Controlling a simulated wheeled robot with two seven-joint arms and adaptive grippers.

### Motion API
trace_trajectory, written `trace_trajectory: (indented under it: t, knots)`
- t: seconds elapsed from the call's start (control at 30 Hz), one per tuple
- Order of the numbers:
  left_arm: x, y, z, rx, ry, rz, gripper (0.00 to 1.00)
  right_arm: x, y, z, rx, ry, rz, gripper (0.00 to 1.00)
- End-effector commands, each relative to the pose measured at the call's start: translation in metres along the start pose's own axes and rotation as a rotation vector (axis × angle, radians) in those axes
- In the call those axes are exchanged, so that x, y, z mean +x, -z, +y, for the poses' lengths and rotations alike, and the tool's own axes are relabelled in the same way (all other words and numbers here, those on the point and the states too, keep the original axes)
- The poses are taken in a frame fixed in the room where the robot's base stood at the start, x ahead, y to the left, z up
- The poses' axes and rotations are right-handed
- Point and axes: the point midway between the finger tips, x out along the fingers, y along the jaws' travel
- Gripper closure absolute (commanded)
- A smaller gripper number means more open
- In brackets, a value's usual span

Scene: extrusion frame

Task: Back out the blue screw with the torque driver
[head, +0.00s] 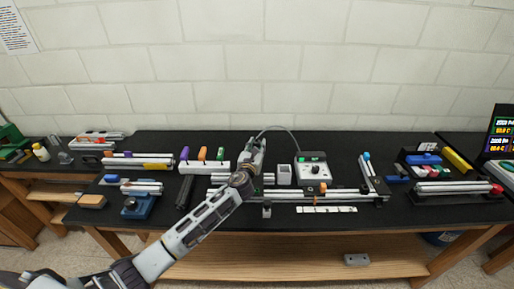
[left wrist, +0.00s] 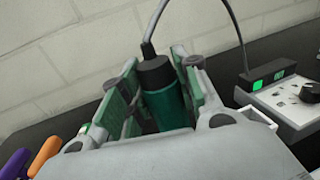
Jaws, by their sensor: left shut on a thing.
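My left gripper (head: 256,148) is over the middle of the bench, with its arm reaching in from the lower left. In the left wrist view its fingers (left wrist: 160,92) are shut on the torque driver (left wrist: 163,100), a dark green cylinder with a black cap and a cord at its top. The driver's lower end is hidden by the gripper. A small blue piece (head: 367,156) shows at the far end of a short rail, right of the control box; it may be the blue screw, but it is too small to tell. My right gripper is not in view.
A control box (head: 313,169) with a knob and green display stands right of the gripper, joined to the driver by the cord. A white rack (head: 205,167) with purple, orange and green handles stands left. A long extrusion (head: 345,193) lies in front, with a white strip (head: 326,209) nearer.

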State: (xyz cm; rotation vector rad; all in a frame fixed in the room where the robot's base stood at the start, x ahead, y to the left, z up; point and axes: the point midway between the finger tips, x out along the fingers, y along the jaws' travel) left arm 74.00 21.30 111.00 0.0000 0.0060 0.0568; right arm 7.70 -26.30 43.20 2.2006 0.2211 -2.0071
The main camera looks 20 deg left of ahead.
Motion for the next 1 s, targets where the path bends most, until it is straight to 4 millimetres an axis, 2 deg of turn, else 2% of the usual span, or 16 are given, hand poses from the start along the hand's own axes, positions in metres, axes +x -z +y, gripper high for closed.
trace_trajectory:
  t: [0.2, 0.67, 1.0]
  knots:
    - [0.001, -0.011, -0.001, 0.000, 0.001, -0.005, 1.00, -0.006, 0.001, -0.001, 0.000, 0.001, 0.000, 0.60]
    - [0.001, -0.014, 0.000, 0.000, 0.001, -0.008, 1.00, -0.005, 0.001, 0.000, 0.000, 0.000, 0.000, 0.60]
    - [0.001, -0.028, 0.000, 0.000, 0.001, -0.009, 1.00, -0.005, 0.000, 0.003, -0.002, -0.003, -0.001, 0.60]
